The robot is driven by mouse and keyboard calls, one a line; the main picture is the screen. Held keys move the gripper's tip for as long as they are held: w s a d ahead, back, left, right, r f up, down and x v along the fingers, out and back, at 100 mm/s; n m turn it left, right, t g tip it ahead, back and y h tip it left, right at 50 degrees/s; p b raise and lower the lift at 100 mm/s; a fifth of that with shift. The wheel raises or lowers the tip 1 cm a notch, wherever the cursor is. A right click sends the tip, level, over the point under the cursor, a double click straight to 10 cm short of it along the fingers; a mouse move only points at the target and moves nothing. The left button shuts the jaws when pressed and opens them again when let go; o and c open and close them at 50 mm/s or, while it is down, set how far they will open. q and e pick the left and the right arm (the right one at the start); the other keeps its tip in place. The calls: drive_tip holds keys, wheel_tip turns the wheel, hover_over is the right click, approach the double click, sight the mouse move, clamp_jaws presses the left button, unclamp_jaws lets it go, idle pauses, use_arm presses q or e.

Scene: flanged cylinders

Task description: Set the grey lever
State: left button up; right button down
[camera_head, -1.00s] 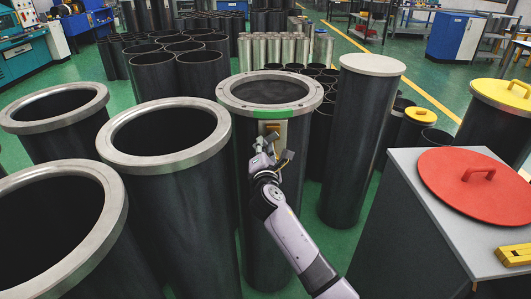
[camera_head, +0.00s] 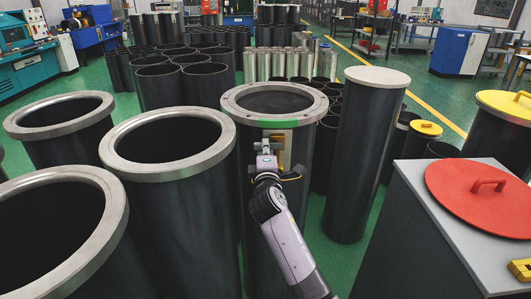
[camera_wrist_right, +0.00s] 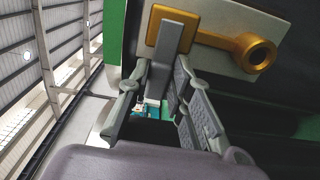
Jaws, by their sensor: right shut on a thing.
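The grey lever (camera_wrist_right: 174,38) is a short grey bar on a gold mount on a pale plate, at the top of the right wrist view. A gold arm with a ring end (camera_wrist_right: 258,53) reaches right from the same mount. The plate (camera_head: 300,146) is on the front of a dark flanged cylinder (camera_head: 247,190), under a green mark on its rim. My right gripper (camera_wrist_right: 165,72) is shut on the grey lever, its fingers on either side of the lever's lower part. In the head view my right gripper (camera_head: 268,150) partly covers the plate, and the lever is hard to make out. My left gripper is not in view.
Open flanged cylinders (camera_head: 167,143) stand close on the left. A tall capped cylinder (camera_head: 365,150) is just to the right. A grey cabinet (camera_head: 420,240) with a red lid (camera_head: 478,187) is at front right. Clusters of pipes stand behind.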

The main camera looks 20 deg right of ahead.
idle(0.4)
drive_tip(key=c, duration=1.4)
unclamp_jaws()
drive_tip(key=shift+c, duration=0.2)
drive_tip(key=shift+s, duration=0.1)
drive_tip(key=v, duration=1.2)
